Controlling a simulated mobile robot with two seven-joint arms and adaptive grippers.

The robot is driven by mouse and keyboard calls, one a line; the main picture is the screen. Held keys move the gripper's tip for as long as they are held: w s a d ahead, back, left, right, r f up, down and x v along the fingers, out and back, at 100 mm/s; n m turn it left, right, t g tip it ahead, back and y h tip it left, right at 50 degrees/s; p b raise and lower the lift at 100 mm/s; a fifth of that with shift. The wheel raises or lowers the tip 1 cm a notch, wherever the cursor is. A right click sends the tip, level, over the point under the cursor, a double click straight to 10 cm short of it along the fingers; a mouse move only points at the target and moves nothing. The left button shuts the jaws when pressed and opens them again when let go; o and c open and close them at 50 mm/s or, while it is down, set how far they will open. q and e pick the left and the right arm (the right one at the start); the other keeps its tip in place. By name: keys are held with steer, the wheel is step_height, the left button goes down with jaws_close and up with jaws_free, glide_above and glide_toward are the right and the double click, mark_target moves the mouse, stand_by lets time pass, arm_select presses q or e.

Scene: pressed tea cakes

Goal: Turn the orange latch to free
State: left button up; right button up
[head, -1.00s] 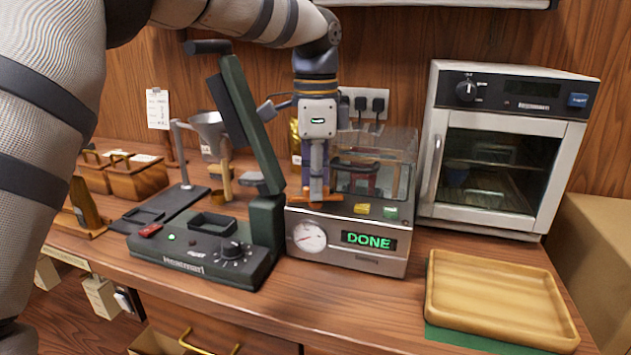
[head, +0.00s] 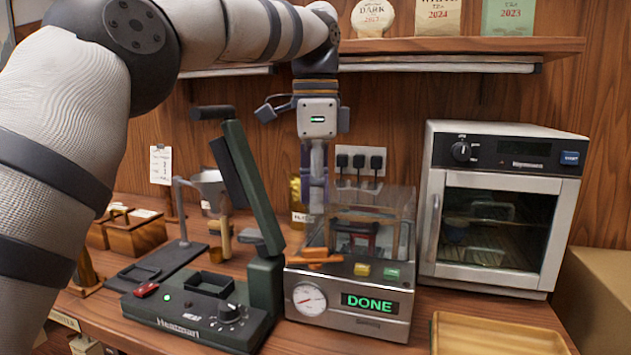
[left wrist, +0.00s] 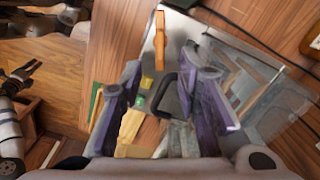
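The orange latch (head: 316,256) sits on the front top edge of the vacuum sealer (head: 350,321), whose display reads DONE. It also shows in the left wrist view (left wrist: 160,37) as an upright orange bar. My left gripper (head: 315,208) points down above the latch, apart from it. In the left wrist view my left gripper (left wrist: 159,68) has its purple fingers spread with nothing held. The sealer's clear lid (head: 374,211) is down, with a black handle (left wrist: 166,95). A dark gripper, seemingly my right one (left wrist: 22,74), shows at the left wrist view's edge; its opening is unclear.
A press with a raised green arm (head: 256,183) stands left of the sealer. A white oven (head: 505,130) stands to the right. A wooden tray (head: 440,330) lies at front right. A shelf (head: 470,45) runs above. Wooden boxes (head: 133,238) are at far left.

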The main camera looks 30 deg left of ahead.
mark_target(321, 247)
arm_select(q)
steer(key=shift+r, duration=1.6)
steer(key=s+a+m+t+h, duration=0.1)
steer(key=a+m+h, duration=0.1)
steer(key=m, duration=1.6)
steer(key=s+a+m+t+h, duration=0.1)
steer(key=m+t+h, duration=0.1)
steer(key=m, duration=1.6)
steer(key=x, duration=0.8)
steer(key=s+x, duration=0.1)
steer(key=x, duration=0.3)
steer(key=shift+w+a+f, duration=0.15)
steer(key=shift+a+f, duration=0.2)
steer(key=shift+f, duration=0.15)
steer(key=shift+c, duration=0.6)
